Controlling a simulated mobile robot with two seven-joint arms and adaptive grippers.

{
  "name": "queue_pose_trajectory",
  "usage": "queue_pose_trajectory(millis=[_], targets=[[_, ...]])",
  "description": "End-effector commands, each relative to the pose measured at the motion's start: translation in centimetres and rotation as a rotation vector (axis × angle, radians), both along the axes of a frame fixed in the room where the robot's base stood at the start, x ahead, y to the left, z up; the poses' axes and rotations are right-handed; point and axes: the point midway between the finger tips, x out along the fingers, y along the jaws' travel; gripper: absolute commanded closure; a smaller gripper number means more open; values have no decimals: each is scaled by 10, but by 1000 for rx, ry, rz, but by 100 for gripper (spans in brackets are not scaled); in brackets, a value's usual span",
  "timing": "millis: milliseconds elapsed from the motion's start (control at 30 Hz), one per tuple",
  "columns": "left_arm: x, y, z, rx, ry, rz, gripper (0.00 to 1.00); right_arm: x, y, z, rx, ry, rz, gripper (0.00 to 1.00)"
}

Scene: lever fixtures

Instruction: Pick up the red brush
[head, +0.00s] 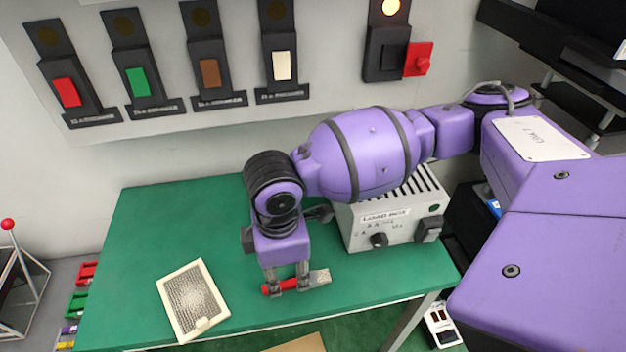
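The red brush (280,287) lies near the front edge of the green table. Its red handle points left and its pale head (320,277) points right. My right gripper (287,279) points down right at the brush, with its two fingers apart and the handle at their tips. The fingers cover part of the brush, and I cannot tell whether they touch it. My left gripper is out of view.
A white-framed mesh panel (193,300) lies on the green table (150,230) to the left. A load box (395,222) stands behind and to the right of the gripper. Several switches, one with a red lever (418,60), line the wall board. The table's left back is clear.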

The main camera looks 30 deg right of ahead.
Motion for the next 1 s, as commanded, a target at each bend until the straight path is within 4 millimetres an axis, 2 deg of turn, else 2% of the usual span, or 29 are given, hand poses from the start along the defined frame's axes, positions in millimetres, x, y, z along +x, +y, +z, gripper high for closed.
queue_pose_trajectory(millis=[33, 267, 500, 733, 767, 1000], targets=[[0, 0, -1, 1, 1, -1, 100, -1, -1, -9, -1, 7, -2, 62], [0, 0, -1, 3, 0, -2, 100, 2, -2, -30, -1, 5, -2, 62], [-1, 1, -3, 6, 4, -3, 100, 5, -2, -64, 1, 4, -2, 62], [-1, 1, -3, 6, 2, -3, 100, 6, -2, -67, 2, -1, -1, 62], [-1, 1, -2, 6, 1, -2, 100, 6, -2, -67, 2, -1, -1, 64], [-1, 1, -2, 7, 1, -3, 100, 6, -2, -66, 2, -3, 0, 95]])
